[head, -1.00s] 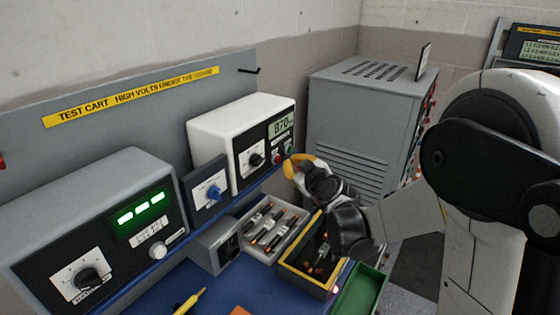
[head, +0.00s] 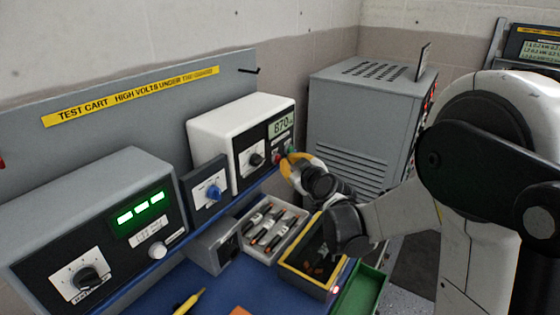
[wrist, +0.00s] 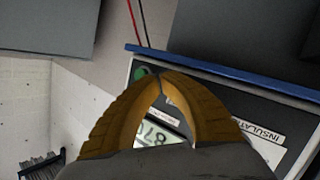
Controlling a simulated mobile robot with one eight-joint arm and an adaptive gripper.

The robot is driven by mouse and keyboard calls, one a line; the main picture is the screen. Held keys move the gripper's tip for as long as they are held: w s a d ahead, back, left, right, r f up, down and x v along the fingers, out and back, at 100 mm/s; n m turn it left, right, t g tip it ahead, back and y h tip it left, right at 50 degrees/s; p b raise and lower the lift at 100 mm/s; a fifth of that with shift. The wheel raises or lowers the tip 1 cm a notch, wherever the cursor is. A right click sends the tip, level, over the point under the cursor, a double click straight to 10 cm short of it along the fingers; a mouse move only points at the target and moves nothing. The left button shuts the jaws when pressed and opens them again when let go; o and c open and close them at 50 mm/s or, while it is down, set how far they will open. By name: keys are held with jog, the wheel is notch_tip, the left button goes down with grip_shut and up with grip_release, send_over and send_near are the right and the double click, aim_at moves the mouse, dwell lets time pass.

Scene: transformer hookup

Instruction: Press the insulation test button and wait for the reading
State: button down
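The white insulation tester (head: 222,122) stands on the cart at the back, with a dark front panel and a lit display (head: 281,126) that seems to read 870 with a blurred unit. A red button (head: 277,156) and a green button (head: 289,149) sit below the display. My gripper (head: 287,164) has yellow fingers, right at these buttons. In the wrist view the fingertips (wrist: 160,76) meet and hold nothing. The green button (wrist: 139,74) shows just left of them, and the display (wrist: 160,138) shows between the fingers. The fingers may hide the red button; contact cannot be told.
A grey meter with a green display (head: 139,207) and a blue-knob box (head: 208,190) stand left of the tester. A tray of fuses (head: 247,247), a yellow-rimmed box (head: 299,283) and a green tray (head: 362,298) lie below my arm. A grey transformer cabinet (head: 350,130) stands behind.

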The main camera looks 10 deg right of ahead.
jog(key=shift+w+a, duration=0.25)
jog(key=shift+w, duration=0.05)
dwell(0.4)
jog(key=shift+s+d, duration=0.65)
jog(key=s+d, duration=0.4)
jog(key=shift+s, duration=0.15)
dwell(0.4)
jog(key=shift+d, duration=0.1)
dwell(0.4)
